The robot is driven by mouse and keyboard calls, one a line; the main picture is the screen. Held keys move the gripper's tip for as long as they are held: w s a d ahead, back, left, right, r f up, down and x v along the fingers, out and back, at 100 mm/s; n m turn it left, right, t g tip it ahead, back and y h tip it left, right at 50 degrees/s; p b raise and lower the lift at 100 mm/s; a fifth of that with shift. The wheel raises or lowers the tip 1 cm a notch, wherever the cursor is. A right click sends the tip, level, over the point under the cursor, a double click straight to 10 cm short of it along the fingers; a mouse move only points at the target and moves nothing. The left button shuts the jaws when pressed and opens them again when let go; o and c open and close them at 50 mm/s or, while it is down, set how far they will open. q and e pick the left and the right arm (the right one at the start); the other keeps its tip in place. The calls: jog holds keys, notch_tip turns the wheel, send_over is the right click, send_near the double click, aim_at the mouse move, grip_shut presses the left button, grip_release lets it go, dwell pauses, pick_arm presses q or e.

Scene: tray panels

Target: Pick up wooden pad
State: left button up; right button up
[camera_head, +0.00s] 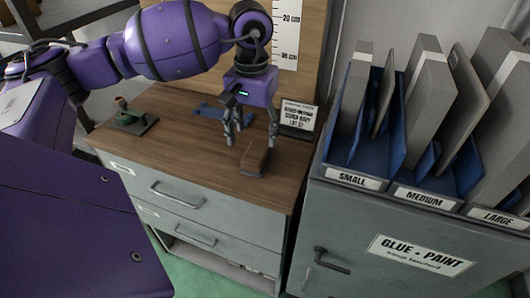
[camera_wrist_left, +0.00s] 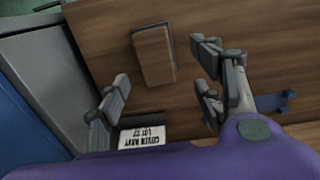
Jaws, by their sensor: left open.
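The wooden pad (camera_head: 255,157) is a small brown block lying on the wooden top of the drawer cabinet, near its right side. It also shows in the left wrist view (camera_wrist_left: 153,54), beyond the fingertips and a little above the middle of the picture. My left gripper (camera_head: 250,136) is open and empty, pointing down just above and behind the pad. In the left wrist view its fingers (camera_wrist_left: 162,75) are spread wide, one on each side of the pad's line and apart from it. My right gripper is not in view.
A labelled card (camera_head: 298,118) stands behind the pad, near the backboard. A blue bracket-like item (camera_head: 208,111) and a dark stand (camera_head: 130,121) are on the cabinet top to the left. Right of it is a cabinet with blue racks of panels (camera_head: 400,150). The front-left cabinet top is clear.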

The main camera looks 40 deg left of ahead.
aim_at(256, 151)
pick_arm(q)
jog(key=shift+s+d+f, duration=0.2)
jog(key=shift+s+f, duration=0.3)
jog(key=shift+f, duration=0.3)
jog(key=f, duration=0.2)
jog(key=f+p, duration=0.1)
jog(key=shift+w+d+f, duration=0.1)
jog(key=shift+w+f, duration=0.3)
jog(key=shift+f, duration=0.3)
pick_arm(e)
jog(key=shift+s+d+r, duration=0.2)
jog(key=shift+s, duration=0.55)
pick_arm(q)
jog(key=shift+c, duration=0.4)
jog(key=c, duration=1.2)
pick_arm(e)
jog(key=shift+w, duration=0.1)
pick_arm(q)
jog(key=shift+r, duration=0.1)
